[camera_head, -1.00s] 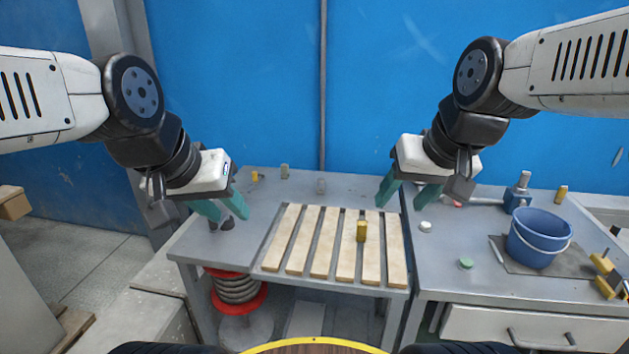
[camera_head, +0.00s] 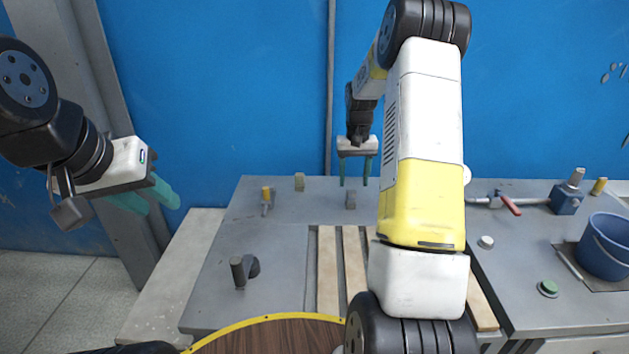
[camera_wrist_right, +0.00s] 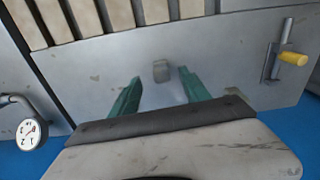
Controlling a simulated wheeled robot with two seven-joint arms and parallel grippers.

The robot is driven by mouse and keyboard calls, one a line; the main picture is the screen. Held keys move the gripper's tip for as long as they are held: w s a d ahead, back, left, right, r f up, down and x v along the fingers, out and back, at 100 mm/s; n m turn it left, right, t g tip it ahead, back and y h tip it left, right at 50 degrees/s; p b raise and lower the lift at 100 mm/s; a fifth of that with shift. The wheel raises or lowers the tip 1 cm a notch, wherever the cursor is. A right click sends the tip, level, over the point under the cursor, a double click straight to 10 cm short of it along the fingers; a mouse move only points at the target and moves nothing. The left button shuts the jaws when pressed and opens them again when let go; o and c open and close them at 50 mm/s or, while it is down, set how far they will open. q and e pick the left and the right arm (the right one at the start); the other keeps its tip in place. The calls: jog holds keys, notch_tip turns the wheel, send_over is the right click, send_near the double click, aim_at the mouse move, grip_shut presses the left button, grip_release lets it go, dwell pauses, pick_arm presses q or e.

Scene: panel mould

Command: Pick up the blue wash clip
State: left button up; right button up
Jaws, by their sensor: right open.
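No plainly blue clip shows. A small grey block (camera_head: 351,199), which may be the wash clip, stands on the grey bench just behind the slats. It also shows in the right wrist view (camera_wrist_right: 161,70), between and just beyond the fingertips. My right gripper (camera_head: 354,184) is open, pointing down above and slightly behind this block; I see no contact. A second, paler block (camera_head: 299,182) stands further back to the left. My left gripper (camera_head: 150,200) is open and empty, off the bench's left side.
Wooden slats (camera_head: 327,270) lie in front, partly hidden by my right arm. A yellow-handled clamp (camera_head: 266,197) and a dark peg (camera_head: 238,271) stand to the left. A blue bucket (camera_head: 606,248) and a vise (camera_head: 567,196) are at right. A blue wall closes the back.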

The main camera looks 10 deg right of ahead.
aim_at(352, 191)
jog(key=shift+w+f, duration=0.5)
jog(key=shift+f, duration=0.15)
jog(key=shift+w+a+f, duration=0.1)
jog(key=shift+f, duration=0.25)
jog(key=f, duration=0.7)
jog(key=shift+w+d, duration=0.1)
jog(key=shift+d, duration=0.1)
grip_shut()
